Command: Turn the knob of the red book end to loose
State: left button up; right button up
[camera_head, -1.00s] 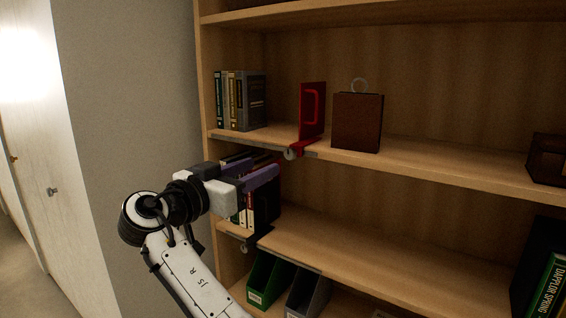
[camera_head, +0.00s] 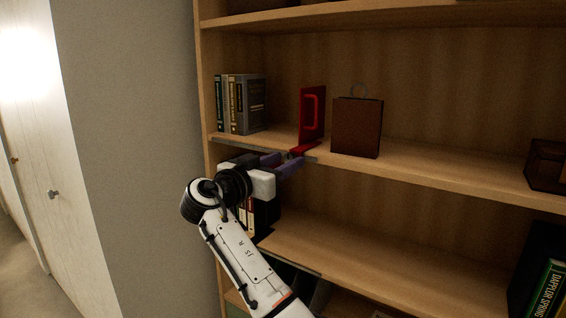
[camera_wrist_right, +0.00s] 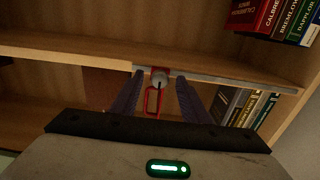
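The red book end (camera_head: 312,113) stands on the upper shelf, with its red base at the shelf's front edge. In the right wrist view, which appears upside down, the book end (camera_wrist_right: 153,101) shows between my fingers, with its round grey knob (camera_wrist_right: 159,79) at the shelf edge. My right gripper (camera_head: 286,163) is just in front of that edge, below the book end's base. In the wrist view it is open (camera_wrist_right: 158,95), one finger on each side of the knob, with no clear contact. The knob is hard to make out in the head view. My left gripper is out of view.
Several books (camera_head: 241,104) stand left of the book end, and a brown box with a ring (camera_head: 357,127) stands to its right. A metal strip (camera_wrist_right: 232,82) runs along the shelf edge. More books and holders are on the lower shelves. A wall (camera_head: 125,130) is at left.

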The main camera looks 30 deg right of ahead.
jog(key=c, duration=1)
jog(key=shift+o, duration=0.2)
